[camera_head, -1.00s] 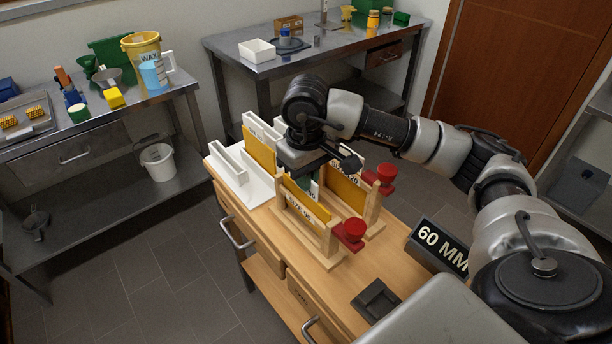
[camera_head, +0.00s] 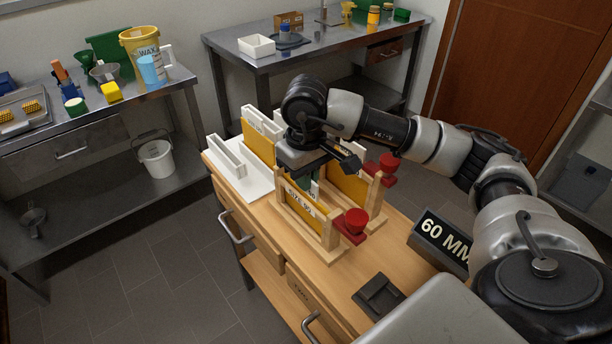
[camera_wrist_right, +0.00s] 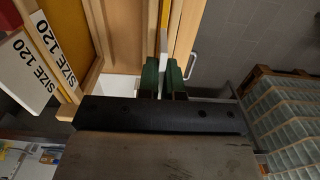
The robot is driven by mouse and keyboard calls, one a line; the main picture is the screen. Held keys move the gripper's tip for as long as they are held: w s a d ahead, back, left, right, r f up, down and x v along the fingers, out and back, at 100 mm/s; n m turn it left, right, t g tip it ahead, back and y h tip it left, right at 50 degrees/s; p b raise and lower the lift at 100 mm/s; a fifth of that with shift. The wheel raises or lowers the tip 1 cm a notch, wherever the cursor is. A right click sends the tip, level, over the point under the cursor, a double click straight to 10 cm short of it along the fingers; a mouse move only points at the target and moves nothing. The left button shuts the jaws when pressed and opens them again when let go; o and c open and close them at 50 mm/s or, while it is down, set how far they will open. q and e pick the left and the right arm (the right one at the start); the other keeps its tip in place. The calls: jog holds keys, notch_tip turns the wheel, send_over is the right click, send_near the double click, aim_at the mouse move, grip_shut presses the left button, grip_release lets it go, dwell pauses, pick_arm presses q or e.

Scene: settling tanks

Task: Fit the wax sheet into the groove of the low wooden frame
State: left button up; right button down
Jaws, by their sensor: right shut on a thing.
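My right gripper (camera_head: 310,182) is shut on a yellow wax sheet (camera_head: 308,207), holding its top edge between green fingertips. In the right wrist view the sheet (camera_wrist_right: 163,48) shows edge-on between the fingers (camera_wrist_right: 163,80). In the head view the sheet stands upright between the end posts of the nearer, low wooden frame (camera_head: 330,236). Its lower edge is hidden, so I cannot tell whether it sits in the groove. My left gripper is not in view.
Red knobs (camera_head: 356,220) project from the frames' right ends. A white rack (camera_head: 228,160) and another yellow sheet (camera_head: 258,144) stand to the left. Bare bench lies in front.

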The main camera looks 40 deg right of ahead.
jog(key=shift+f+b, duration=0.3)
jog(key=shift+f, duration=0.1)
jog(key=c, duration=1.2)
grip_release()
jog(key=shift+r, duration=0.1)
notch_tip(320, 180, up, 11)
jog(key=shift+f, duration=0.1)
